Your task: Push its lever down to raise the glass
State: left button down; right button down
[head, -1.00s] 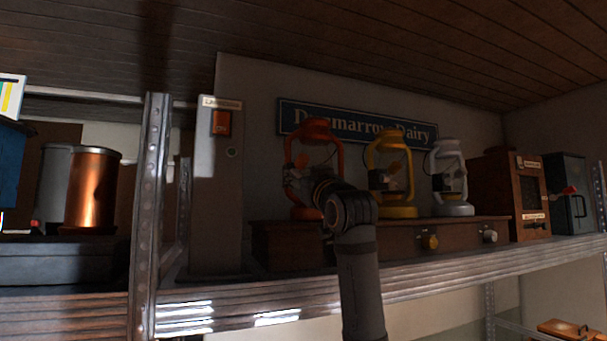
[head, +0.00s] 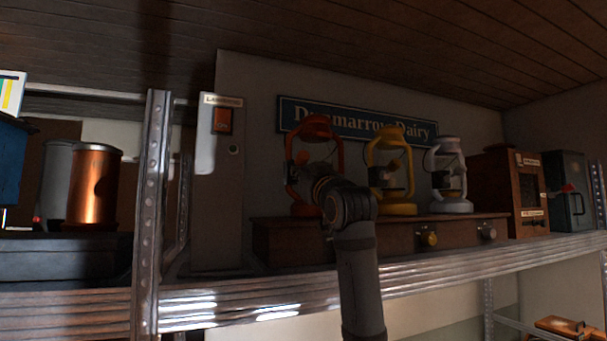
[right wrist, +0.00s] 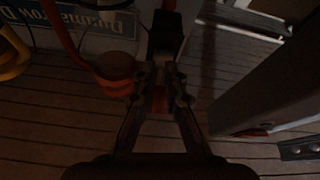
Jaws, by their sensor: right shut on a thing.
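A red lantern (head: 316,124) stands at the left end of a dark wooden box (head: 385,238) on the shelf. A yellow lantern (head: 404,209) and a grey lantern (head: 452,207) stand to its right. My right gripper (head: 302,172) is at the red lantern, and my wrist hides much of its lower middle. In the right wrist view, my right gripper (right wrist: 160,98) is shut on a small reddish part, apparently the lever (right wrist: 159,101). Its exact shape and the glass are too dark to make out. My left gripper is not in view.
A brown wooden cabinet (head: 500,190) and a dark metal box (head: 567,180) stand to the right. A copper cylinder (head: 93,188) is at far left.

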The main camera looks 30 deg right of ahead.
jog(key=shift+s+r, duration=0.3)
jog(key=shift+r, duration=0.2)
dwell(0.3)
jog(key=c, duration=1.4)
grip_release()
jog(key=o, duration=0.3)
jog(key=shift+w+a+f, duration=0.1)
jog(key=shift+a, duration=0.05)
jog(key=shift+o, duration=0.2)
jog(key=v, duration=1.2)
jog(key=shift+f, duration=0.15)
jog(key=shift+w, duration=0.1)
